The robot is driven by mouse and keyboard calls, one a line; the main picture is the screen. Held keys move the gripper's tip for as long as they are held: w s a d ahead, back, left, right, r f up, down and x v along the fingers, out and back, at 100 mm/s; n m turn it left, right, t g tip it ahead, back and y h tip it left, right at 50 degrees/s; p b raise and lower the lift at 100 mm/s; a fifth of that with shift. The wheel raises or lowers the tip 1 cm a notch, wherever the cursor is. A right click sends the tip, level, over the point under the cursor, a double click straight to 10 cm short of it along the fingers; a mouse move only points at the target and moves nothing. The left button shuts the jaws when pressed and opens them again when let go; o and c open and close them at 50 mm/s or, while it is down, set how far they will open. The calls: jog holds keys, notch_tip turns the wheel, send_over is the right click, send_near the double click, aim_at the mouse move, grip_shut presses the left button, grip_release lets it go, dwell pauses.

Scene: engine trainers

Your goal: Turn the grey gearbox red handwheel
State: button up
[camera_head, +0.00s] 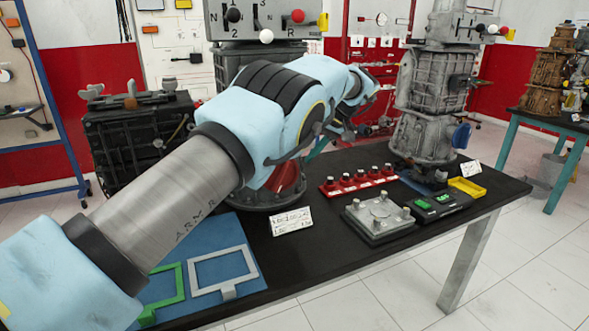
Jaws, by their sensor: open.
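The grey gearbox (430,95) stands upright at the back right of the black table, with a blue part low on its right side. A small patch of red (377,128) shows at its left, beyond my arm; I cannot tell whether it is the red handwheel. My pale blue arm reaches from the lower left across the table, and its far end bends down left of the grey gearbox. My gripper's fingers are hidden behind the arm, so I cannot see whether they touch anything.
A red rack (356,182) of several knobs, a grey plate with posts (380,218), a black box with green displays (436,205) and a yellow tray (467,187) lie in front. A dark engine block (135,140) stands left.

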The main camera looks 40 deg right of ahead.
jog(key=shift+v, duration=1.2)
